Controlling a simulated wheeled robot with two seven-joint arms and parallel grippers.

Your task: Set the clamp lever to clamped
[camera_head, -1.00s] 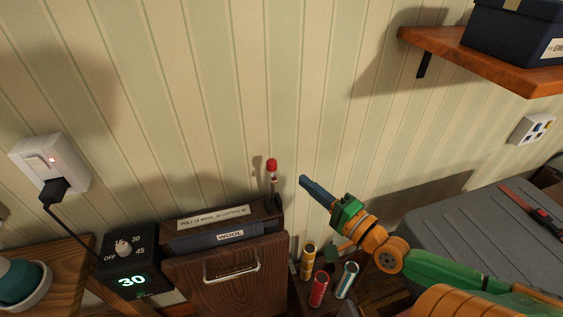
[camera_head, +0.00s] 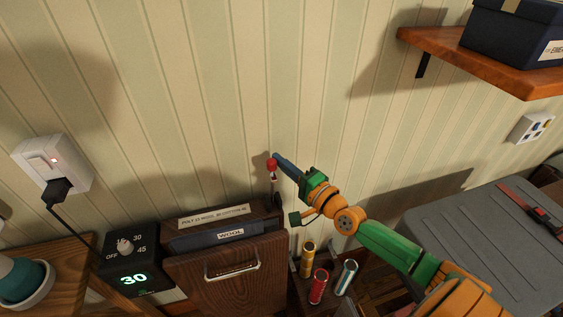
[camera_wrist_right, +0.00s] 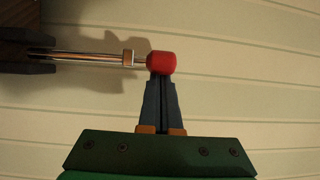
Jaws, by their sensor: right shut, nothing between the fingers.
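The clamp lever is a thin metal rod with a red knob (camera_head: 271,164), standing upright at the right end of the wooden trouser press (camera_head: 228,271). My right gripper (camera_head: 278,158) is shut and empty, with its blue-grey fingertips right at the knob. In the right wrist view, the red knob (camera_wrist_right: 161,63) sits at the tips of the closed fingers (camera_wrist_right: 160,80), and the rod (camera_wrist_right: 90,57) runs left to a dark mount. The tips look in contact with the knob, though a tiny gap cannot be ruled out. My left gripper is out of view.
A timer box (camera_head: 133,262) showing 30 stands left of the press. Several coloured cylinders (camera_head: 318,286) stand below my right arm. A wooden shelf (camera_head: 480,62) with a dark box is at upper right, above a grey case (camera_head: 490,240). The wall is close behind the knob.

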